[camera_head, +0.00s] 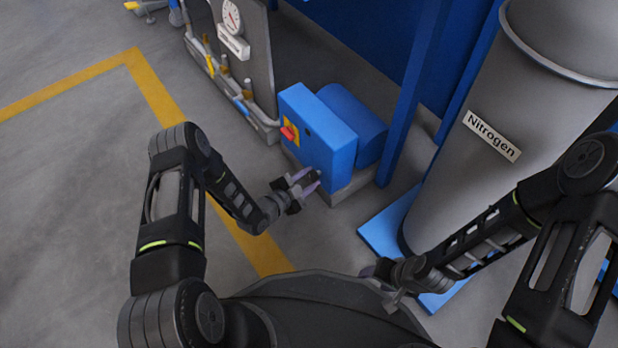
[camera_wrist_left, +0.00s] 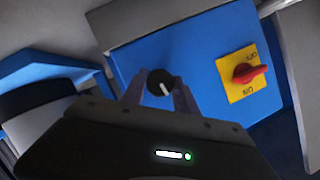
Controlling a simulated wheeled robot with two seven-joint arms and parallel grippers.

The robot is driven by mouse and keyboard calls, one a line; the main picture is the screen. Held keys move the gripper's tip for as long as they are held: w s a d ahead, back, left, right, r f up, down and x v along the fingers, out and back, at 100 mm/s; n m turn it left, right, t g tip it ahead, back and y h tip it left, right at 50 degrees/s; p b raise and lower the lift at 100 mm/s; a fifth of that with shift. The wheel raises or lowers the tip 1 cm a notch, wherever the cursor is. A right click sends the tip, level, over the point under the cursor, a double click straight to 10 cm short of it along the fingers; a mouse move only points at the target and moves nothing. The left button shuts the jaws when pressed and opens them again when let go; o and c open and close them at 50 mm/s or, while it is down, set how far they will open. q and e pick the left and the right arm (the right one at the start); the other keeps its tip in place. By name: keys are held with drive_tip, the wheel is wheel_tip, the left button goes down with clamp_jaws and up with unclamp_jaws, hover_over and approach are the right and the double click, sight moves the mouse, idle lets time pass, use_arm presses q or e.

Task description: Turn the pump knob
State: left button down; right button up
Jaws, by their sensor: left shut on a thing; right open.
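The pump is a blue box (camera_head: 325,140) with a blue cylinder behind it, standing on a grey base. A black round knob with a white mark (camera_wrist_left: 160,82) is on its blue front face in the left wrist view. My left gripper (camera_head: 307,183) is at the lower part of that face. Its two fingers, also in the left wrist view (camera_wrist_left: 159,92), are shut on the knob, one on each side. In the head view the fingers largely hide the knob. My right gripper (camera_head: 385,280) is open and empty, low in front of the grey cylinder.
A red switch on a yellow plate (camera_wrist_left: 246,73) sits beside the knob, also in the head view (camera_head: 290,133). A grey cylinder labelled Nitrogen (camera_head: 530,110) stands at right on a blue base. Pipes and a gauge (camera_head: 231,17) are behind. The left floor is clear.

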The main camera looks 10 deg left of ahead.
use_arm(q)
drive_tip(key=shift+m+t+y, duration=0.3)
drive_tip(key=shift+m, duration=0.3)
drive_tip(key=c, duration=0.9)
unclamp_jaws()
drive_tip(key=shift+c, duration=0.2)
drive_tip(key=p+v, duration=0.3)
drive_tip(key=v, duration=0.5)
drive_tip(key=shift+f, duration=0.1)
